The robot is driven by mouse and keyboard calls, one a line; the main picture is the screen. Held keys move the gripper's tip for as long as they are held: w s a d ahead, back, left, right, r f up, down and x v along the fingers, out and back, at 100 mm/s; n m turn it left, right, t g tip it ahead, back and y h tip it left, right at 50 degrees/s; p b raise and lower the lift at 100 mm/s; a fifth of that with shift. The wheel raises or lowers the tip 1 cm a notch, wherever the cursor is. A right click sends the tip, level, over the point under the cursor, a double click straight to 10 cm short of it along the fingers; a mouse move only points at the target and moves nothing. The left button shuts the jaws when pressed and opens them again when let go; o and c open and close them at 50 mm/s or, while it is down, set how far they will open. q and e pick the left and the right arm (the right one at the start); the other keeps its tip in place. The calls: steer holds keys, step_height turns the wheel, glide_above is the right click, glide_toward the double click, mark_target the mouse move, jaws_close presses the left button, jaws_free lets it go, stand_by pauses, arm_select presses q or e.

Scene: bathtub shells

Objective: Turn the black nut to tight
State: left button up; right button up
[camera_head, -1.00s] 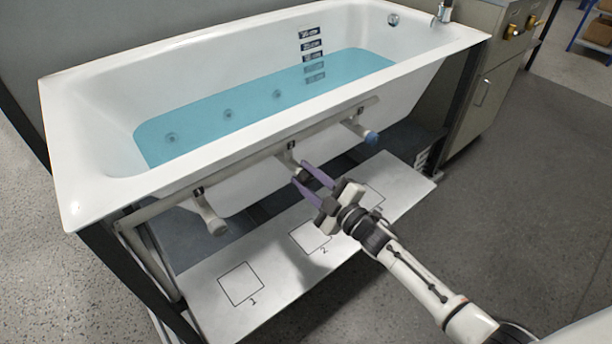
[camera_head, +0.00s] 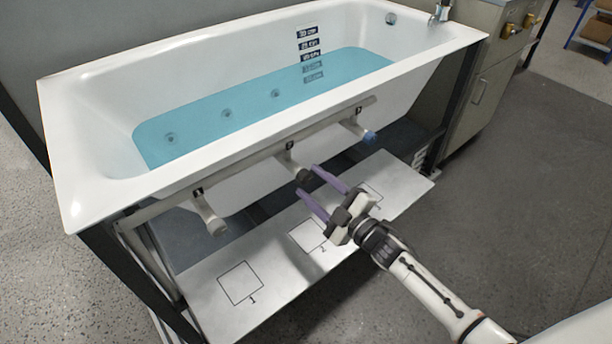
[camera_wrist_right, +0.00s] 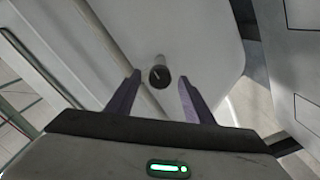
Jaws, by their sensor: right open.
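The black nut (camera_head: 304,177) sits on the end of the middle pipe stub under the tub's front rim. It also shows in the right wrist view as a round dark cap with a light mark (camera_wrist_right: 158,76), ahead of and between the fingertips. My right gripper (camera_head: 316,181) is open and empty. Its two purple fingers (camera_wrist_right: 158,92) point at the nut from in front, and they appear apart from it. My left gripper is not in view.
A blue-ended stub (camera_head: 369,137) is to the right and a pale stub (camera_head: 216,226) to the left. The white bathtub (camera_head: 75,130) holds blue water. A white board (camera_head: 205,298) with numbered squares lies below the stubs. A metal cabinet (camera_head: 486,90) stands right.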

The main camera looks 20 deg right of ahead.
arm_select(q)
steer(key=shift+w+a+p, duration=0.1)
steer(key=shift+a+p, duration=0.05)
steer(key=shift+p, duration=0.25)
arm_select(e)
steer(key=v, duration=0.6)
steer(key=shift+s, duration=0.35)
steer(key=shift+d, duration=0.1)
arm_select(q)
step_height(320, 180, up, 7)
steer(key=p, duration=0.9)
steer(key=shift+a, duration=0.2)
arm_select(e)
steer(key=s+a+f+m+g+h, duration=0.1)
steer(key=s+m, duration=0.3)
steer(key=s, duration=0.4)
steer(key=s+a+f+m+g+h, duration=0.1)
steer(key=s+a+m+g, duration=0.2)
steer(key=s, duration=0.4)
steer(key=s+a+f+m+g+h, duration=0.1)
steer(key=s+a+m+g, duration=0.2)
steer(key=s, duration=0.5)
steer(key=shift+s+m+g+h, duration=0.3)
steer(key=shift+m+g, duration=0.4)
steer(key=shift+m, duration=0.2)
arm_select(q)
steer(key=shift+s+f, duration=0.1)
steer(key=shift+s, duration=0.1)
arm_select(e)
steer(key=shift+a, duration=0.1)
